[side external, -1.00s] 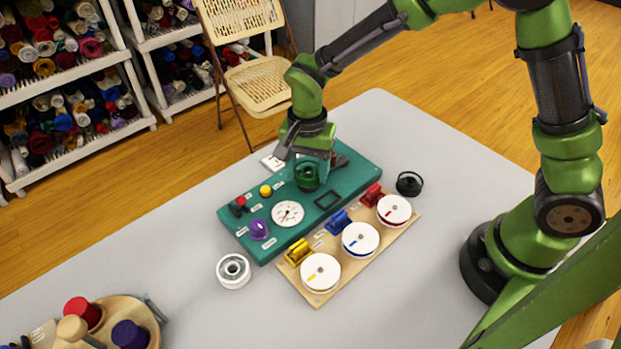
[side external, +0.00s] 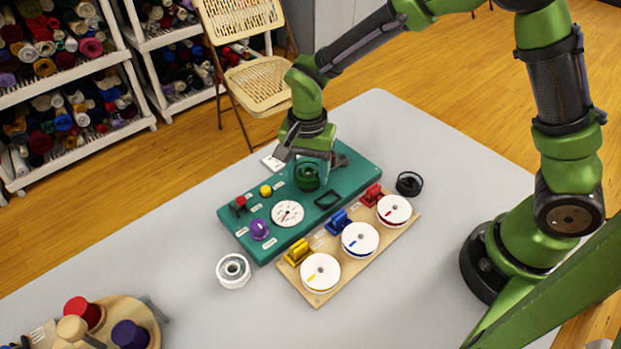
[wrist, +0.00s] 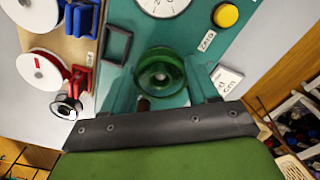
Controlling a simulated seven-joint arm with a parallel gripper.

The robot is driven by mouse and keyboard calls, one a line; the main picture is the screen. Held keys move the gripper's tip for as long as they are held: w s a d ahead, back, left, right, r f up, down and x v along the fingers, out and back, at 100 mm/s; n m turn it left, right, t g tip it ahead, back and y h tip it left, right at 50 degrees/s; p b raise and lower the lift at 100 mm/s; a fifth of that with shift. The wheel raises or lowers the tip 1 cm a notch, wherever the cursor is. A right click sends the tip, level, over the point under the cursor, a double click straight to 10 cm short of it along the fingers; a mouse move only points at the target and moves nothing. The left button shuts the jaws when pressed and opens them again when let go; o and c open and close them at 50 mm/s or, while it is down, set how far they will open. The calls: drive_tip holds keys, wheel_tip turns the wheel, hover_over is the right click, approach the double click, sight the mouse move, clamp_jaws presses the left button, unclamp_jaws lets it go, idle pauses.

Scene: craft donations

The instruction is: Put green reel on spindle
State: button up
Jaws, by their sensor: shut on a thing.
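The green reel (side external: 306,178) is over the far part of the teal board (side external: 352,171). In the wrist view the green reel (wrist: 161,74) sits between my two fingers, its round top and centre hole facing the camera. My gripper (side external: 308,166) is shut on it, with a finger at each side. The spindle cannot be made out; it may be hidden under the reel and my gripper. I cannot tell whether the reel touches the board.
The board carries a white dial (side external: 287,213), a yellow button (side external: 266,191), a purple knob (side external: 259,230) and a black square frame (side external: 327,199). A wooden board with white discs (side external: 360,239) lies nearer. A white reel (side external: 233,271) and a black reel (side external: 409,183) stand on the grey table.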

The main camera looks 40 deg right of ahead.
sight(308, 175)
drive_tip(key=shift+f, duration=0.6)
idle(0.3)
drive_tip(key=o, duration=0.7)
drive_tip(key=shift+o, duration=0.2)
wheel_tip(308, 175, up, 11)
idle(0.6)
idle(0.4)
